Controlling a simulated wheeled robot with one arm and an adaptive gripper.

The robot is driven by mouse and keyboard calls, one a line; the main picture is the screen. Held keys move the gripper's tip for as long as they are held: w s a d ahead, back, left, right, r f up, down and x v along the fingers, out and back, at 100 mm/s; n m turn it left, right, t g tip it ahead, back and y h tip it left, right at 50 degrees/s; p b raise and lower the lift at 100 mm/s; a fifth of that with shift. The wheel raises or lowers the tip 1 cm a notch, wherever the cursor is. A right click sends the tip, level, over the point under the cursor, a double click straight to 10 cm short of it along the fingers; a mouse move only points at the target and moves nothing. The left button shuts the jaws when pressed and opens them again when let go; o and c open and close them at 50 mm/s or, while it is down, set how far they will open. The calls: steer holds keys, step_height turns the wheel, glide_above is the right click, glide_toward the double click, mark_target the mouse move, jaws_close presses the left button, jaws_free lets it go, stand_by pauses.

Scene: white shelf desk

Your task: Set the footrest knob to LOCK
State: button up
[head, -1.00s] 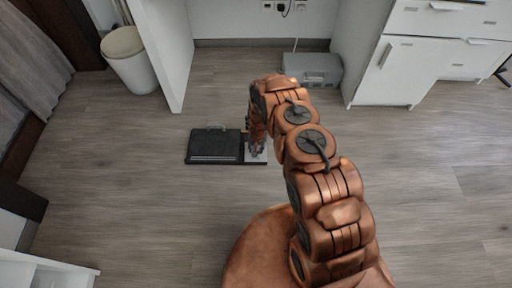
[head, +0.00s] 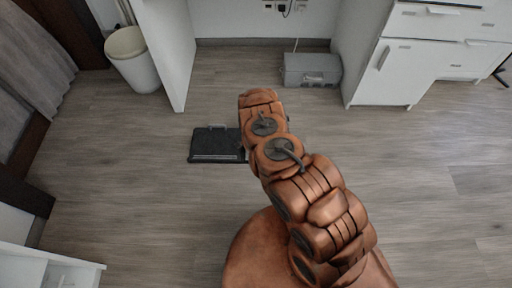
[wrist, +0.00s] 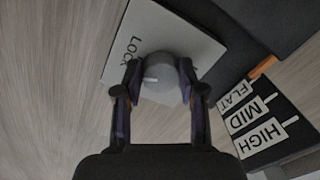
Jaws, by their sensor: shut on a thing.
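The footrest (head: 210,142) is a dark flat panel on the floor, left of my arm in the head view. In the wrist view, its round grey knob (wrist: 161,66) stands on a white plate (wrist: 194,40). The word LOCK (wrist: 129,50) is printed on the plate, up and left of the knob. A short pale mark shows on the knob's lower left; I cannot tell exactly where it points. My gripper (wrist: 159,78) is shut on the knob, one finger on each side. In the head view my arm hides the gripper and knob.
A dark strip beside the plate carries the labels FLAT (wrist: 235,94), MID (wrist: 246,116) and HIGH (wrist: 262,138), with an orange pointer (wrist: 263,66) near FLAT. Floor around the footrest is clear.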

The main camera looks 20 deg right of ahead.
steer(key=shift+m, duration=1.9)
steer(key=shift+w, duration=0.1)
steer(key=o, duration=1.1)
steer(key=shift+o, duration=0.2)
step_height(320, 180, up, 12)
steer(key=shift+s, duration=0.3)
